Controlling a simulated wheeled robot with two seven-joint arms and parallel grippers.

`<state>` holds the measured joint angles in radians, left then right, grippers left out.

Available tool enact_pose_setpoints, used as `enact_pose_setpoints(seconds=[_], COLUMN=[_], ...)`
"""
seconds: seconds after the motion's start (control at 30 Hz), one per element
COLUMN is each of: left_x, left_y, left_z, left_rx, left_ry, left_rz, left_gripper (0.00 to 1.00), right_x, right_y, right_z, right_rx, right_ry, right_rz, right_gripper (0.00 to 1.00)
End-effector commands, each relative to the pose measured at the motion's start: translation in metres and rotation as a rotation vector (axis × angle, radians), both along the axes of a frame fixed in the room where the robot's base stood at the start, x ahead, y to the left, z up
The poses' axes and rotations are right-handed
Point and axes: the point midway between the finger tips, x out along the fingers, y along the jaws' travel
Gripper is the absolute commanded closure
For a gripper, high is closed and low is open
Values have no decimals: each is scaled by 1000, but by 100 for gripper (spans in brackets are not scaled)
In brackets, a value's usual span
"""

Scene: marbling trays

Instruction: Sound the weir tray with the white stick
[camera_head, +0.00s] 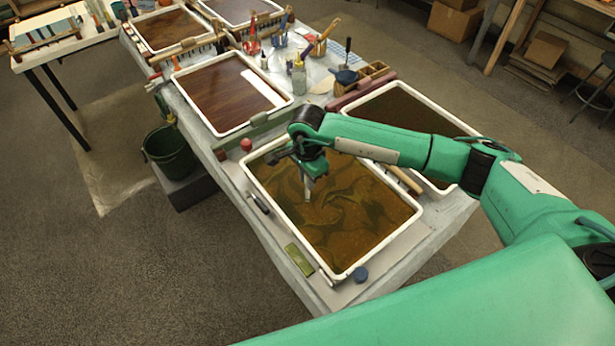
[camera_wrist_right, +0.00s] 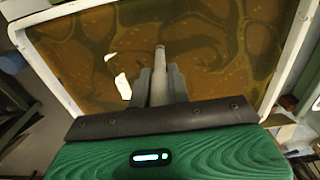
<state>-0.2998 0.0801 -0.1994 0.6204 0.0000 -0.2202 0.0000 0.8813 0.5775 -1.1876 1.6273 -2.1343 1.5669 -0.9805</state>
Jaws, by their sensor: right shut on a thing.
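My right gripper (camera_head: 308,172) is over the near tray (camera_head: 357,270), which has a white rim and a brown bath with dark swirls. It is shut on a pale stick (camera_head: 308,190) that points down toward the bath. In the right wrist view, the stick (camera_wrist_right: 159,62) sticks out from between the fingers of my right gripper (camera_wrist_right: 159,80), with the swirled bath behind its tip. I cannot tell whether the tip touches the liquid. The grip hides the stick's upper part. I cannot tell which tray is the weir tray. My left gripper is out of view.
A reddish-brown tray (camera_head: 211,128) lies beyond, and a dark tray (camera_head: 473,131) lies to the right, partly behind my arm. A bucket (camera_head: 171,153) stands left of the table.

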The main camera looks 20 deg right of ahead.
Motion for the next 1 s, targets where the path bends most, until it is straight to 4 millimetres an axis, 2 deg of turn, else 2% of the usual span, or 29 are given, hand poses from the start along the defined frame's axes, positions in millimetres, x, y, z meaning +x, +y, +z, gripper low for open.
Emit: enact_pose_setpoints(seconds=[1.0], left_x=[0], left_y=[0], left_z=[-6], left_rx=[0], left_ry=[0], left_rz=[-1], left_gripper=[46], right_x=[0], right_y=[0], right_z=[-5], right_rx=[0], right_ry=[0], right_rz=[0], right_gripper=[100])
